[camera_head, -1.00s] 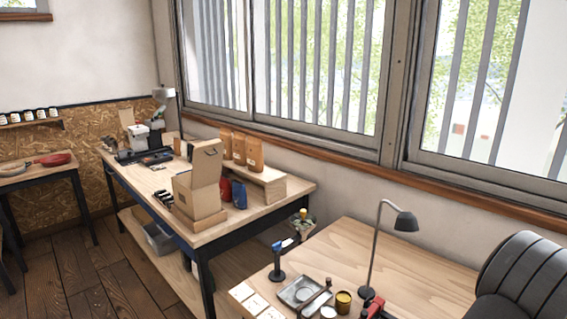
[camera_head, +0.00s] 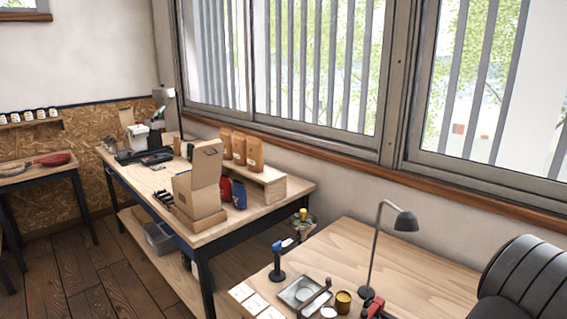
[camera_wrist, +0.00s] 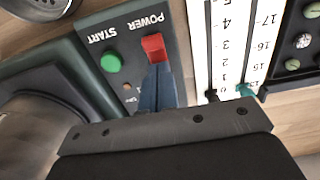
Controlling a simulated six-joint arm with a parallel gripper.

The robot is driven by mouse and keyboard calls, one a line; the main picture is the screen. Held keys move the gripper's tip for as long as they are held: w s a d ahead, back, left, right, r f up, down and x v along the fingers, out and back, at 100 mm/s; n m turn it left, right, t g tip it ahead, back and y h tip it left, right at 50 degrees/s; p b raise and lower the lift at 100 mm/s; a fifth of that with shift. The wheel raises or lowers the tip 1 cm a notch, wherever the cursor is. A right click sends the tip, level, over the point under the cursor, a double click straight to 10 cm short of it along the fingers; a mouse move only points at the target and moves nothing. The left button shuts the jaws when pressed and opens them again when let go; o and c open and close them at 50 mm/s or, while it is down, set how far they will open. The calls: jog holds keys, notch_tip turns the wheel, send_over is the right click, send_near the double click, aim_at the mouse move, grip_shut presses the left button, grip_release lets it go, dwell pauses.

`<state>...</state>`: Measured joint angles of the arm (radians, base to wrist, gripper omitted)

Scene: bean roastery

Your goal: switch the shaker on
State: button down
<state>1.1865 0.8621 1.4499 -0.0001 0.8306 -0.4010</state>
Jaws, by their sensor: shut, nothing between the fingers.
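In the wrist view a dark grey-green control panel (camera_wrist: 128,62) carries upside-down labels. Its red POWER rocker switch (camera_wrist: 153,46) is at upper right, and a round green START button (camera_wrist: 110,62) is to its left. A small orange dot (camera_wrist: 127,86) lies below the button. My gripper (camera_wrist: 157,66) is shut and empty. Its dark blue fingertips are right at the near edge of the red switch and overlap it in the picture. I cannot tell whether they touch it. Which way the switch is set is unclear. I cannot make out the panel in the head view.
A white numbered scale (camera_wrist: 225,42) with a green pointer stands right of the panel. A dark tray (camera_wrist: 300,48) with round green pieces is beyond it. A grey metal cylinder (camera_wrist: 38,130) is at left. In the head view a cardboard box (camera_head: 197,190) stands on the long bench.

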notch_tip(320, 180, up, 7)
dwell(0.8)
jog(key=shift+f, duration=0.1)
notch_tip(320, 180, down, 7)
jog(key=shift+r, duration=0.2)
dwell(0.3)
